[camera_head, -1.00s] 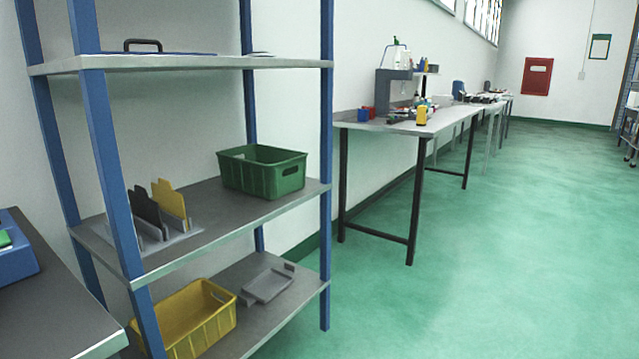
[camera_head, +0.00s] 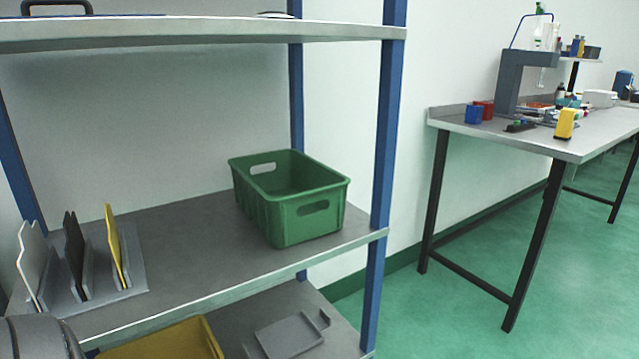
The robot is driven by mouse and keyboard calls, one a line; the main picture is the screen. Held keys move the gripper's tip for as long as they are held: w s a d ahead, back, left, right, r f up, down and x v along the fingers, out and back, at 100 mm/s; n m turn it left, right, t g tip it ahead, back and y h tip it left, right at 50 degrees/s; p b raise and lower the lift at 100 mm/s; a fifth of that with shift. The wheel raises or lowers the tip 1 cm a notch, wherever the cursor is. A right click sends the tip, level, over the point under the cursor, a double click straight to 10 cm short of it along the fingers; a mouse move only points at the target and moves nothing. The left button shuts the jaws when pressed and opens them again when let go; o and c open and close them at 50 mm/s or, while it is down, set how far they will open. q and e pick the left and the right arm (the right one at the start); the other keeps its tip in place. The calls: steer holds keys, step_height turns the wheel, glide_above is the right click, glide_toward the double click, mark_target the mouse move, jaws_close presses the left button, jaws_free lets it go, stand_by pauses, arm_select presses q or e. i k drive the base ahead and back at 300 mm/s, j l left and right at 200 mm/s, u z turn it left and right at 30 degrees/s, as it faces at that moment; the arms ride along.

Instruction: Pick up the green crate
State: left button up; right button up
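The green crate (camera_head: 312,222) stands upright on the middle shelf (camera_head: 190,238) of a blue-posted rack, near the shelf's right end. It looks empty, and it has handle slots in its walls. A dark rounded part at the lower left corner looks like part of my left arm. Neither gripper's fingers show in this view.
A holder with upright plates (camera_head: 95,285) stands on the same shelf, left of the crate. A blue post (camera_head: 384,130) rises right of the crate. The upper shelf (camera_head: 200,35) is above it. A yellow crate (camera_head: 165,342) sits below. A workbench (camera_head: 560,145) stands right.

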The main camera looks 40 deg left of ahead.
mark_target(302, 200)
steer(key=i+u, duration=0.35)
steer(key=i+l+u, duration=0.7)
steer(key=i, duration=0.15)
steer(key=j, duration=0.1)
